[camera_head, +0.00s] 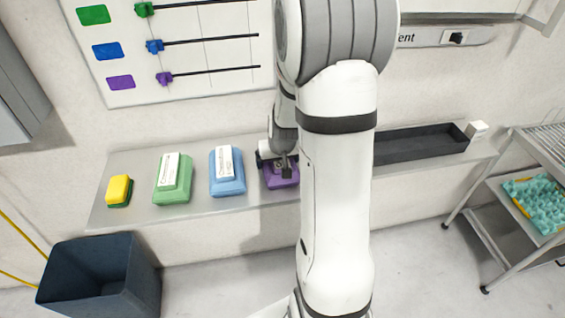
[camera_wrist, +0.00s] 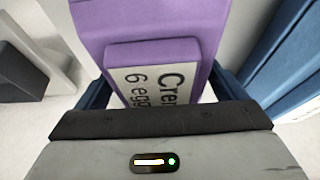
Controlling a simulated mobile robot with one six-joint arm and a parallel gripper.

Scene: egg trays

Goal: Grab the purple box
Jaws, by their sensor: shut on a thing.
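The purple box (camera_head: 283,180) is on the grey shelf, partly hidden behind my arm in the head view. It fills the upper middle of the wrist view (camera_wrist: 150,22), where its white label with "6 egg" on it (camera_wrist: 150,90) shows. My gripper (camera_head: 284,172) is over the box in the head view. In the wrist view its dark fingers lie on the left and right sides of the purple box, shut on it. The fingertips are hidden, and I cannot tell whether the box touches the shelf.
On the shelf (camera_head: 140,215), a blue box (camera_head: 227,187), a green box (camera_head: 174,195) and a yellow sponge (camera_head: 119,189) stand to the left. A black tray (camera_head: 420,145) is right of my arm. A dark blue bin (camera_head: 100,290) and a metal rack (camera_head: 490,240) flank the floor.

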